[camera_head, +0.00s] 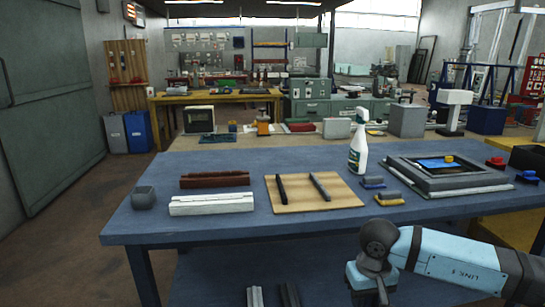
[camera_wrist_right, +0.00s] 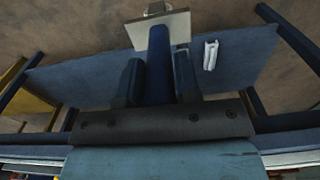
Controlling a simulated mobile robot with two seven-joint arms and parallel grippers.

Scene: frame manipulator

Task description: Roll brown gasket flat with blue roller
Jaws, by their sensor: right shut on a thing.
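My right arm enters at the lower right of the head view, its gripper (camera_head: 372,292) pointing down in front of the table's front edge. In the right wrist view the gripper's fingers (camera_wrist_right: 158,75) close on both sides of a dark blue bar, which I take for the blue roller (camera_wrist_right: 158,42). A pale square plate (camera_wrist_right: 158,28) shows at its far end. A reddish-brown long piece (camera_head: 215,179), possibly the brown gasket, lies on the blue table (camera_head: 240,230) behind a white profile (camera_head: 212,204). My left gripper is not in view.
A wooden board (camera_head: 341,199) carries two dark strips. A spray bottle (camera_head: 358,145), small blue and yellow blocks (camera_head: 388,199) and a grey frame (camera_head: 448,181) stand right of it. A grey block (camera_head: 143,198) is at left. Profiles (camera_head: 255,297) lie below the tabletop. The table's front strip is clear.

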